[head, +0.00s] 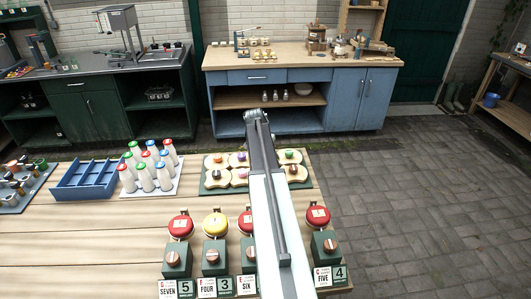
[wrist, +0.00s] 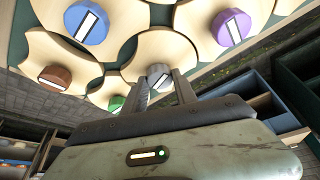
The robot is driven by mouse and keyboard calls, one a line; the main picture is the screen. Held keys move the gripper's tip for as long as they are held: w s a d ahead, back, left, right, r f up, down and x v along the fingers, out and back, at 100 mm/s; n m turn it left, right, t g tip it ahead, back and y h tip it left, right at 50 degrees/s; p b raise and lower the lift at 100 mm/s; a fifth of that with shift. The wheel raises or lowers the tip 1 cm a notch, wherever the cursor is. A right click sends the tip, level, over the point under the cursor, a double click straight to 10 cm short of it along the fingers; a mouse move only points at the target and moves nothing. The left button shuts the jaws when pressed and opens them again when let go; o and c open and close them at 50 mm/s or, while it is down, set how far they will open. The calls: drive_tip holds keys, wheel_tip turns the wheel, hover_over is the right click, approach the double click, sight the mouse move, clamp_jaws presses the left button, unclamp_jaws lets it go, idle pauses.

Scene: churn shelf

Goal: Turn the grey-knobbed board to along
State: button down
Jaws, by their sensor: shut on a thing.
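The grey knob (wrist: 158,75) shows in the wrist view, with a pale stripe set aslant on its top. It sits on a light wooden board (wrist: 160,52) with curved edges. My gripper (wrist: 161,86) has its two fingers on either side of this knob and is shut on it. In the head view my arm covers the middle of the green base (head: 216,190) that bears the boards, and the grey knob and my fingertips are hidden there.
Neighbouring boards carry a blue knob (wrist: 86,22), a purple knob (wrist: 230,28), a brown knob (wrist: 55,78) and a green knob (wrist: 116,103), close around. White bottles (head: 150,168) and a blue tray (head: 88,180) stand left. Red and yellow-topped units (head: 214,225) stand in front.

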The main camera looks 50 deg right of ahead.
drive_tip(key=shift+m+g, duration=0.6)
drive_tip(key=shift+m, duration=1)
drive_tip(key=c, duration=1)
unclamp_jaws()
drive_tip(key=p+v, duration=0.7)
drive_tip(key=shift+a+r, duration=0.3)
